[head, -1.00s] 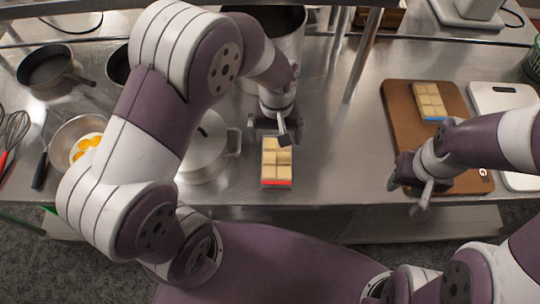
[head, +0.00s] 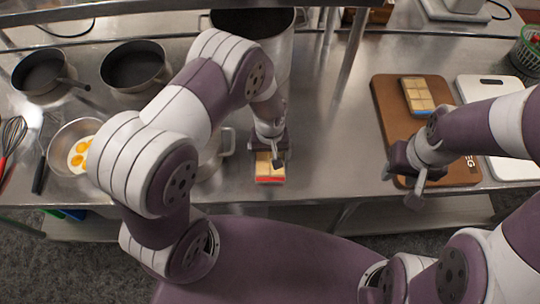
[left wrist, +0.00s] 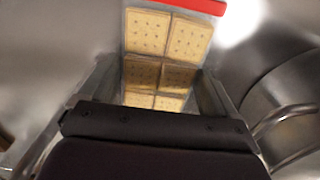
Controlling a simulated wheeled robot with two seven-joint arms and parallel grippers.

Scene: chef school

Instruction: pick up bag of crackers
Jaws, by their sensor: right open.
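A clear bag of square crackers with a red edge (head: 270,171) lies on the steel counter, and it also shows in the left wrist view (left wrist: 168,40). My left gripper (head: 269,156) is over its far part and hides some of it. In the left wrist view the fingers of my left gripper (left wrist: 160,90) are apart, one on each side of the bag. I cannot tell whether they touch it. A second bag of crackers, with a blue edge (head: 417,93), lies on the brown cutting board (head: 392,110). My right gripper (head: 402,184) is open and empty near that board's front left corner.
A lidded pot (head: 212,160), partly behind my left arm, stands left of the red-edged bag. A tall pot (head: 275,40) stands behind. A white cutting board (head: 490,88) is at right. The counter's middle is clear.

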